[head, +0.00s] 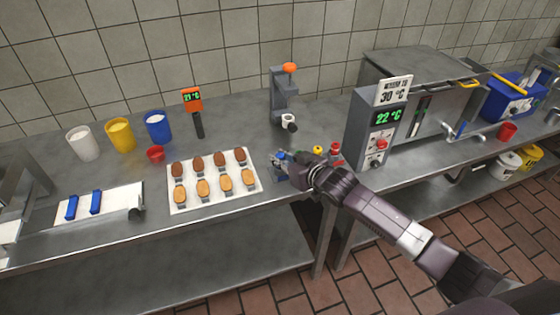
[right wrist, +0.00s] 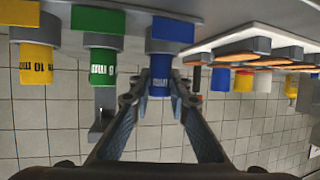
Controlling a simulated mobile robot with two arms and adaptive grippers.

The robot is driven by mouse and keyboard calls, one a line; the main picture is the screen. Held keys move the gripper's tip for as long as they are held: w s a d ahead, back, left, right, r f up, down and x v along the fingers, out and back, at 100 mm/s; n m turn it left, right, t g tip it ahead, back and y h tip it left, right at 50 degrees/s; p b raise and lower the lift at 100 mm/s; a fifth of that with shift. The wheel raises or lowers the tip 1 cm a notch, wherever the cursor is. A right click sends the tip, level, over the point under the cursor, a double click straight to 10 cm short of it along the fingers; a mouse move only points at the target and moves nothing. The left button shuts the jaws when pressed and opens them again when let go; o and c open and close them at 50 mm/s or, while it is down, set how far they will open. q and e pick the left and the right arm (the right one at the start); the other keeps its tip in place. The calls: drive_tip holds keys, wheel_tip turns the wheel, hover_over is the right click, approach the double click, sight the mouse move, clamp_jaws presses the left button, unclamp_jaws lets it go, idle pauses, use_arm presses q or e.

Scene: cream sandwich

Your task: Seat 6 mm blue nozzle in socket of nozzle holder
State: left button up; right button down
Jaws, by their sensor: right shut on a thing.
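In the right wrist view, which looks upside down, the blue nozzle (right wrist: 159,84) sits between the fingertips of my right gripper (right wrist: 161,92), which is shut on it. Blue shows on both sides of a grey collar (right wrist: 170,47), in line with it. Whether the nozzle is fully down in its socket I cannot tell. Beside it, green (right wrist: 103,66) and yellow (right wrist: 37,57) nozzles stand in similar collars of the nozzle holder. In the head view my right gripper (head: 291,164) is at the holder, left of the red-topped item, and hides most of it. My left gripper is not in view.
A tray (head: 211,202) of cookies lies just left of my right gripper. A grey press (head: 283,98) with an orange knob stands behind it. A grey control box (head: 374,128) stands to the right. Cups (head: 120,135) stand at the left rear.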

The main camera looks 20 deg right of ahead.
sight(280, 155)
wheel_tip(280, 155, up, 19)
drive_tip(key=b, duration=0.1)
drive_tip(key=shift+b, duration=0.35)
